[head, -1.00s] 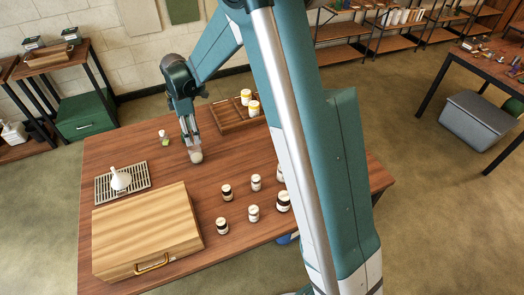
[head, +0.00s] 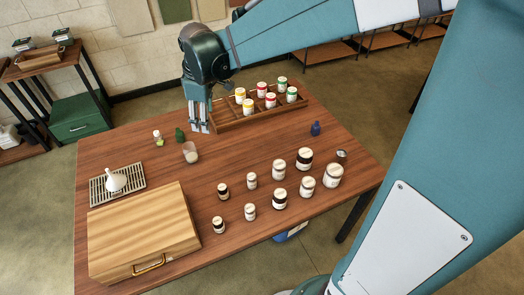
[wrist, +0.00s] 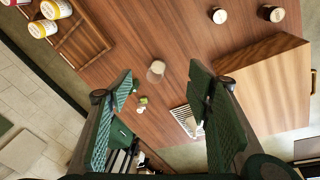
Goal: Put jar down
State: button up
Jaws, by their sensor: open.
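A pale, clear jar with whitish contents (head: 190,153) stands upright on the wooden table (head: 150,178), left of the compartment tray. My gripper (head: 199,129) is open and empty, above and behind the jar and apart from it. In the wrist view the jar (wrist: 156,71) shows beyond and between the spread green fingers of my gripper (wrist: 163,80). Nothing hides the jar in either view.
A wooden tray (head: 226,126) with several yellow-, red- and green-banded jars is right of my gripper. Two small bottles (head: 158,138) stand left of it. A wooden case (head: 145,230), a white funnel (head: 116,181) on a rack and several dark- and white-banded jars occupy the front.

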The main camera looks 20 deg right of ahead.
jog(key=s+d+r+m+t, duration=0.1)
jog(key=s+d+m, duration=0.2)
jog(key=s, duration=0.6)
jog(key=s+d+r+m+t, duration=0.2)
jog(key=s+d+m, duration=0.1)
jog(key=s, duration=0.5)
jog(key=s+d+r+m+t, duration=0.1)
jog(key=s+d+m, duration=0.2)
jog(key=s, duration=0.6)
jog(key=shift+s+r+m+t, duration=0.3)
jog(key=shift+s+r+m, duration=0.05)
jog(key=shift+m, duration=0.85)
jog(key=shift+f, duration=0.15)
